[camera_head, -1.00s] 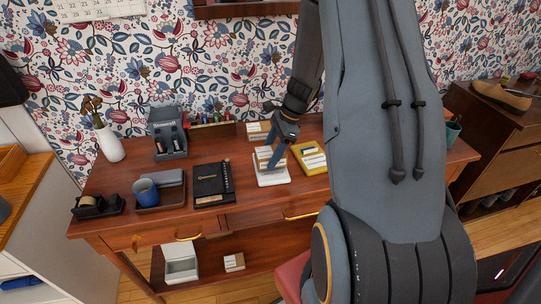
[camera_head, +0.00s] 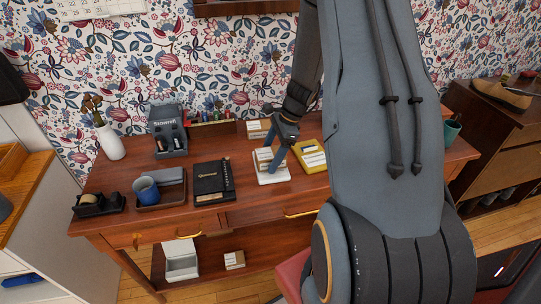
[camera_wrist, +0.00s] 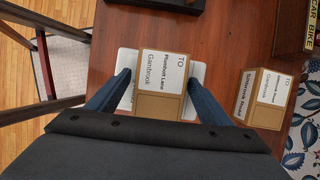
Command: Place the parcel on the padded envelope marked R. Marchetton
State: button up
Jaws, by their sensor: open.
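A small brown parcel (camera_head: 262,160) with a white label rests on a white flat-topped object (camera_head: 272,180) on the desk. In the wrist view the parcel (camera_wrist: 160,103) reads "TO Plumbolt Lane Gambrook". My gripper (camera_head: 277,163) is open and low over it. Its blue fingers, also in the wrist view (camera_wrist: 159,76), stand one on each side of the parcel, with no clear grip on it. A yellow padded envelope (camera_head: 302,147) with white labels lies just right of the parcel in the head view. Its writing is too small to read.
Another parcel (camera_head: 234,260) is on the lower shelf.

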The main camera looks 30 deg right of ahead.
jog(key=b+v, duration=0.3)
jog(key=v, duration=0.8)
jog(key=shift+d+r, duration=0.2)
jog(key=shift+r, duration=0.05)
jog(key=s+a+r+n+h, duration=0.1)
jog(key=s+a+n+h, duration=0.1)
jog(key=s+a+n, duration=0.5)
jog(key=s+a+r+n+h, duration=0.1)
jog(key=s+a+n+h, duration=0.1)
jog(key=s+a+n, duration=0.5)
jog(key=shift+a+r+n, duration=0.25)
jog(key=shift+a+n, duration=2.45)
jog(key=shift+n, duration=0.9)
jog(key=shift+s, duration=0.1)
